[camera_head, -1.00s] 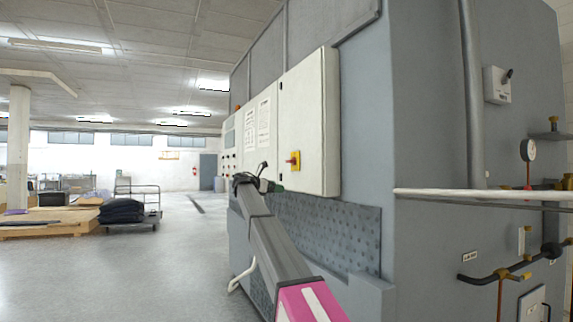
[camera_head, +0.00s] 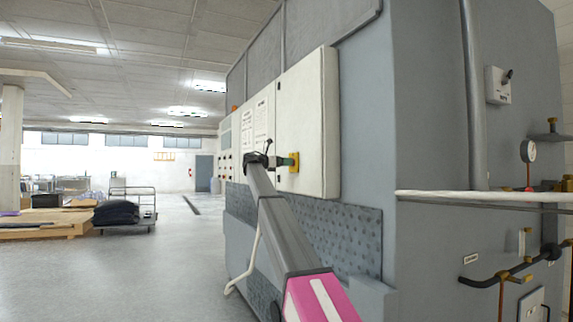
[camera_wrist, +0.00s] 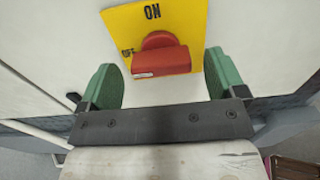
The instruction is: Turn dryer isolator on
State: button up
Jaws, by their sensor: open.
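The isolator is a red rotary knob (camera_wrist: 162,58) on a yellow plate (camera_wrist: 190,20). It is fixed to the front of a white cabinet (camera_head: 310,120). The knob's bar lies roughly crosswise in that view. My gripper (camera_wrist: 162,82) is open, with one green finger left of the knob and one right, a gap showing on both sides. In the head view my gripper (camera_head: 285,161) is at the plate (camera_head: 294,162) and hides the knob.
A textured grey panel (camera_head: 340,235) runs below the cabinet. A loaded trolley (camera_head: 125,213) stands far left.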

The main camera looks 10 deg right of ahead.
jog(key=shift+x, duration=0.8)
jog(key=c, duration=0.9)
